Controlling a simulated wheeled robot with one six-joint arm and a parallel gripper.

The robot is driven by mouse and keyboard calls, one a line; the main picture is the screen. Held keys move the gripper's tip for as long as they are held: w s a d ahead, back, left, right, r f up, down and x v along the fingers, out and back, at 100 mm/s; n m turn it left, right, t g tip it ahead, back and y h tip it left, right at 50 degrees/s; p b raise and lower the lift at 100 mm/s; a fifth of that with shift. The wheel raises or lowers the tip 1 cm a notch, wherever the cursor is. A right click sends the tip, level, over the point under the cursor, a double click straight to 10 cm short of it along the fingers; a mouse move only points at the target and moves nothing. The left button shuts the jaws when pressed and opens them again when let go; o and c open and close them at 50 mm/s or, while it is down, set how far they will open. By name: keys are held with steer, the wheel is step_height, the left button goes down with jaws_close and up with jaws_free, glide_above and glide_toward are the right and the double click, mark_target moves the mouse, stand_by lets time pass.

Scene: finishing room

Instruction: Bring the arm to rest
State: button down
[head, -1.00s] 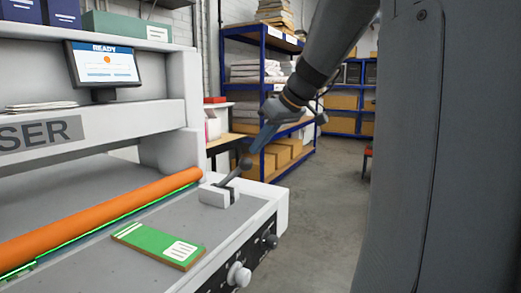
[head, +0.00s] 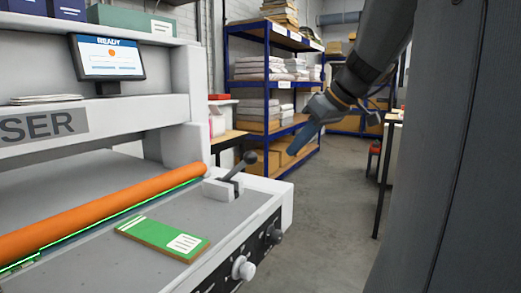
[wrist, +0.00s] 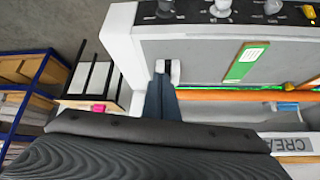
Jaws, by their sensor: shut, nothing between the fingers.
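My gripper (head: 304,138) is in the head view, to the right of the machine's lever (head: 238,166) and apart from it. Its blue-grey fingers are shut with nothing between them and point down and left. In the wrist view the shut fingers (wrist: 160,98) show in front of the pale lever block (wrist: 168,70). The lever has a dark round knob and leans up to the right out of its block. My arm (head: 372,55) comes down from the upper right.
The white machine (head: 284,195) fills the left, with an orange roller (head: 100,215), a green card (head: 165,238) and a screen reading READY (head: 108,57). Blue-framed shelves (head: 267,85) stand behind my gripper. The grey floor (head: 320,215) right of the machine is open. A dark-legged table (head: 380,185) is at the right.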

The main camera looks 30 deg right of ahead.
steer(key=s+a+f+m+g+h+p, duration=0.1)
steer(key=s+a+f+m+g+p, duration=0.1)
steer(key=s+a+f, duration=0.5)
steer(key=s+a+f+m+g+h+p, duration=0.1)
steer(key=s+a+f+g+p, duration=0.4)
steer(key=a+f, duration=0.9)
steer(key=s+h, duration=0.1)
steer(key=s, duration=0.2)
steer(key=shift+a+f+m+p, duration=0.2)
steer(key=shift+m+p, duration=0.15)
steer(key=shift+m, duration=0.05)
